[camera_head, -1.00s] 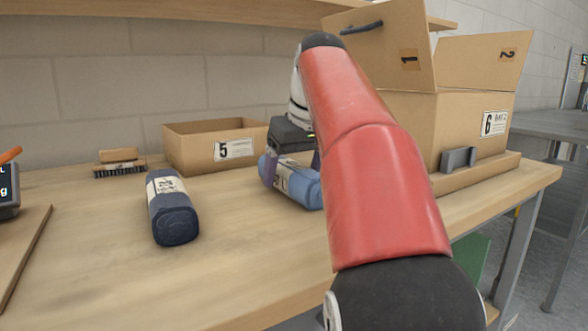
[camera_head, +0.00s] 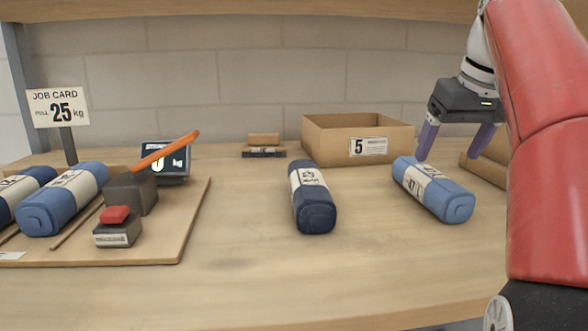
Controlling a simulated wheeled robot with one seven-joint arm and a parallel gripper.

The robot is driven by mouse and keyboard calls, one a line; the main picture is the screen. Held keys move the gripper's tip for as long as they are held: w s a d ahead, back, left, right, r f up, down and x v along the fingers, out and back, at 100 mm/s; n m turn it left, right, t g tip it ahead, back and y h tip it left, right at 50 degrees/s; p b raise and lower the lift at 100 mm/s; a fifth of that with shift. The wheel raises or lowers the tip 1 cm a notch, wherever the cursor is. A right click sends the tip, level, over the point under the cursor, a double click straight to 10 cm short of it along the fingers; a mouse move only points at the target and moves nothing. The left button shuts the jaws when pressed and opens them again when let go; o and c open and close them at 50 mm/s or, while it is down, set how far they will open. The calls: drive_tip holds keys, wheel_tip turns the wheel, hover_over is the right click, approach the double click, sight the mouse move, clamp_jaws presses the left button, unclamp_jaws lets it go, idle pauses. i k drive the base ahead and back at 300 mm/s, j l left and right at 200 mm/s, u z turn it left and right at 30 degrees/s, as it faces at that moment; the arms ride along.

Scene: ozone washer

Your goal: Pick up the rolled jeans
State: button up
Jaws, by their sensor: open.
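My gripper (camera_head: 453,150) is open, with two purple fingers pointing down and nothing seen between them. It is at the upper right, above or just behind the far end of a light-blue rolled pair of jeans (camera_head: 452,203) with a white label. The left fingertip is close to this roll; I cannot tell if it touches. A dark navy rolled pair of jeans (camera_head: 314,215) with a white label lies on the table near the middle. A blue roll (camera_head: 50,212) and a dark blue roll (camera_head: 8,205) lie on the board at the left.
An open cardboard box marked 5 (camera_head: 325,140) and a brush (camera_head: 264,150) stand at the back. A board (camera_head: 150,249) at the left carries a device with a red button (camera_head: 117,228) and an orange lever (camera_head: 166,150). The front of the wooden table (camera_head: 250,285) is clear.

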sight(314, 207)
drive_tip(key=k, duration=0.95)
